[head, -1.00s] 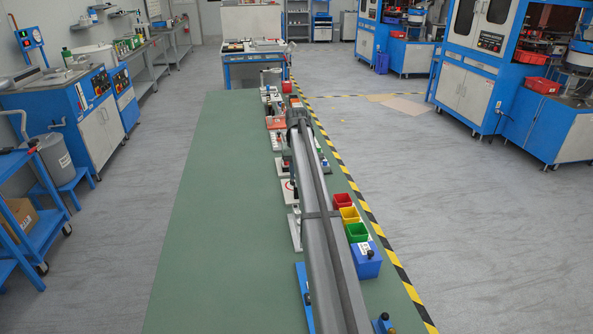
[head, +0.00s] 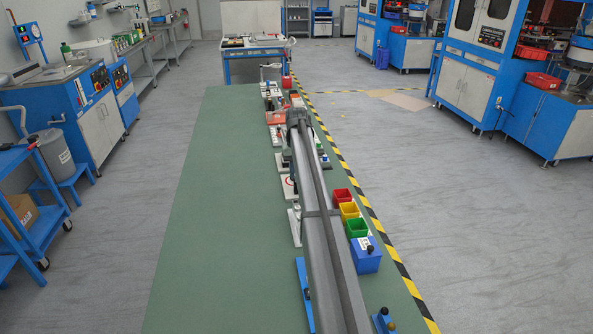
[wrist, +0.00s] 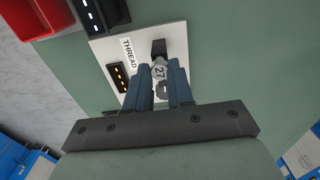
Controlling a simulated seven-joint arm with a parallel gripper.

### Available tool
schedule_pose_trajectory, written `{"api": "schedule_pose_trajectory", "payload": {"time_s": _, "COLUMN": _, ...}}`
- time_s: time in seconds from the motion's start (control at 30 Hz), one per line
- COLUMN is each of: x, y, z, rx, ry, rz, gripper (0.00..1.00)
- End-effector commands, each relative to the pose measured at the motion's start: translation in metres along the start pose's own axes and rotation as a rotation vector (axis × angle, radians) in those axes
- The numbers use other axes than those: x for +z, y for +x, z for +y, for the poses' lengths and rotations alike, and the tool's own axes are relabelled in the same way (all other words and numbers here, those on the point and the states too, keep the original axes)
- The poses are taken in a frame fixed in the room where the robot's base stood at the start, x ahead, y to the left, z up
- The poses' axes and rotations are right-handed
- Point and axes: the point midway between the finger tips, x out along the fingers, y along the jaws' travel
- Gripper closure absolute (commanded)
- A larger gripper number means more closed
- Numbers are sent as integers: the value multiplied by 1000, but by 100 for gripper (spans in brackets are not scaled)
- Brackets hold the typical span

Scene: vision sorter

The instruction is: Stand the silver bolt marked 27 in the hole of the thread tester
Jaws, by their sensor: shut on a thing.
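In the wrist view, my gripper (wrist: 161,80) has its two blue fingers closed on the silver bolt marked 27 (wrist: 159,71). The number faces the camera. The thread tester (wrist: 142,41) is a pale plate with a THREAD label, a dark block near its middle and a dark panel with lit marks at its left. The bolt is over the plate, close to the dark block. The tester's hole and the bolt's lower end cannot be made out, so I cannot tell whether they touch. In the head view my arm hides the gripper and bolt.
Red, yellow and green bins (head: 350,210) and a blue box (head: 365,255) stand right of my arm. In the wrist view, a red bin (wrist: 38,15) and a dark block (wrist: 100,15) lie beyond the tester. The green bench (head: 215,200) is clear on the left.

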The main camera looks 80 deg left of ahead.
Motion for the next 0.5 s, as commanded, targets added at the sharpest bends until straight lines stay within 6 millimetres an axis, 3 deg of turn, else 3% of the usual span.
{"api": "schedule_pose_trajectory", "payload": {"time_s": 0.1, "x": 0, "y": 0, "z": 0, "rx": 0, "ry": 0, "rz": 0, "gripper": 100}}
{"api": "schedule_pose_trajectory", "payload": {"time_s": 0.13, "x": 0, "y": 0, "z": 0, "rx": 0, "ry": 0, "rz": 0, "gripper": 77}}
{"api": "schedule_pose_trajectory", "payload": {"time_s": 0.43, "x": 0, "y": 0, "z": 0, "rx": 0, "ry": 0, "rz": 0, "gripper": 48}}
{"api": "schedule_pose_trajectory", "payload": {"time_s": 0.5, "x": 0, "y": 0, "z": 0, "rx": 0, "ry": 0, "rz": 0, "gripper": 48}}
